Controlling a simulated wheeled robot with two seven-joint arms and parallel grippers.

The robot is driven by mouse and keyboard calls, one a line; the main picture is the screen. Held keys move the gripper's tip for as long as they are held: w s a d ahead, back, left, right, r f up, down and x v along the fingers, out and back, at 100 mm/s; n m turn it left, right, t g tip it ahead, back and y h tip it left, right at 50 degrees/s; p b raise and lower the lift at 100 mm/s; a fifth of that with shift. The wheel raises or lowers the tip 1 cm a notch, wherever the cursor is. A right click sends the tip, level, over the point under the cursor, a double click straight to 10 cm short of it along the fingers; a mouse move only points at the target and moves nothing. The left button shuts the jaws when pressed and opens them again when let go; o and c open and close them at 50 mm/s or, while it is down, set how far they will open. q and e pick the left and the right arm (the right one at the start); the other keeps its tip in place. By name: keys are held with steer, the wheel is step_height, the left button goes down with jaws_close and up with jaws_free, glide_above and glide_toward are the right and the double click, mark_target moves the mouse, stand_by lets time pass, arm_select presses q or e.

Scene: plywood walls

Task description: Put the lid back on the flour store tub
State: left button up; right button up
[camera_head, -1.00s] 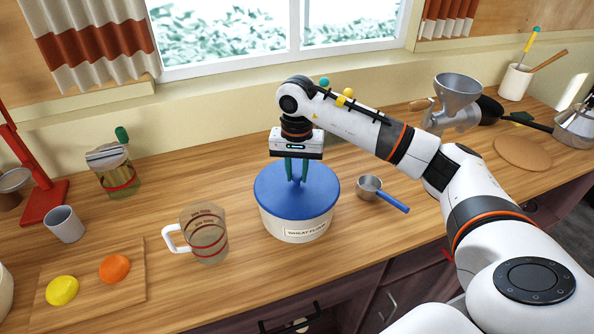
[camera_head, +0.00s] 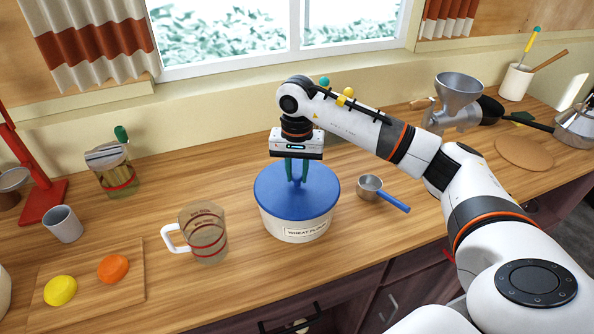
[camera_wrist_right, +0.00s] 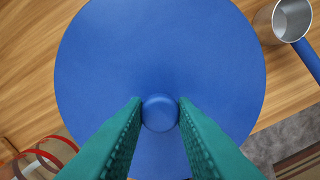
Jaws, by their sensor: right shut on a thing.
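The flour store tub (camera_head: 290,227) is a cream tub with a "WHEAT FLOUR" label, standing on the wooden counter. Its round blue lid (camera_head: 318,197) sits level on the tub's top and covers the opening. In the right wrist view the lid (camera_wrist_right: 160,50) fills the middle. My right gripper (camera_head: 297,180) points straight down over the lid's centre. Its green fingers are shut on the lid's round blue knob (camera_wrist_right: 160,113), one on each side. Whether the rim is fully seated all round cannot be told. My left gripper is not in view.
A measuring jug (camera_head: 205,235) stands left of the tub, and a metal scoop with a blue handle (camera_head: 372,188) lies to its right. A board (camera_head: 120,300) with yellow and orange fruit is at front left. A grinder (camera_head: 457,100) stands at back right.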

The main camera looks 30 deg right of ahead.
stand_by(0.7)
steer(key=o, duration=1.5)
steer(key=shift+o, duration=0.2)
steer(key=shift+r, duration=0.1)
steer(key=shift+r+p, duration=1.8)
steer(key=shift+r, duration=1.65)
